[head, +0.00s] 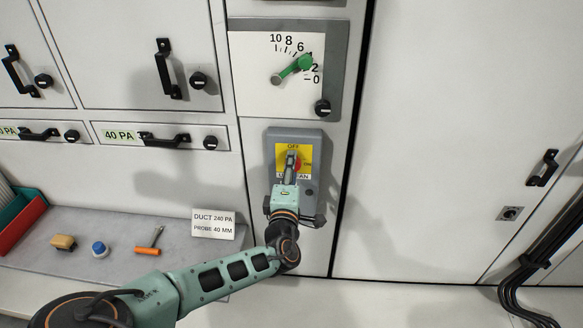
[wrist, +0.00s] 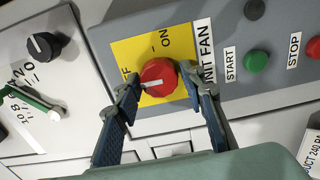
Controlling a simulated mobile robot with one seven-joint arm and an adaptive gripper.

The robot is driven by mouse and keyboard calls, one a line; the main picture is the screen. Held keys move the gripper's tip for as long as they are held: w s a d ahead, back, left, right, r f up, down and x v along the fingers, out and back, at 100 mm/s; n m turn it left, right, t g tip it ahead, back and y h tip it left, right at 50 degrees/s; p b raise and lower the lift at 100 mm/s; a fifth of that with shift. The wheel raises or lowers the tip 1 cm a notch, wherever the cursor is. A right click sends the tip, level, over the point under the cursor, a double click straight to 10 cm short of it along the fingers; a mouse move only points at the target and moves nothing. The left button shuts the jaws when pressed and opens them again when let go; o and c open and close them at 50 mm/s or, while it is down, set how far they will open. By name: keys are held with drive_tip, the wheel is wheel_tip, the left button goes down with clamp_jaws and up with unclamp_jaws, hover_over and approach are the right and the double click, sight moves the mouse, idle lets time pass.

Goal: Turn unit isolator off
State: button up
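The unit isolator is a red round knob on a yellow plate (head: 281,153) set in a grey panel. In the wrist view the red knob (wrist: 158,78) carries a white mark pointing left, toward the partly covered OFF label. The ON label (wrist: 165,37) is above the knob in that view. My gripper (head: 291,160) is in front of the plate. In the wrist view my gripper (wrist: 162,84) is open, one finger on each side of the knob. I cannot tell whether the fingers touch it. The left finger covers part of OFF.
The green START button (wrist: 256,61) and red STOP button (wrist: 314,47) sit beside the UNIT FAN label. A dial with a green pointer (head: 297,66) is above the isolator. A shelf (head: 180,229) at left holds a brush, a blue-capped item and an orange-handled tool.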

drive_tip(key=shift+o, duration=0.8)
drive_tip(key=s, duration=1.2)
drive_tip(key=shift+a, duration=0.2)
drive_tip(key=shift+f, duration=0.1)
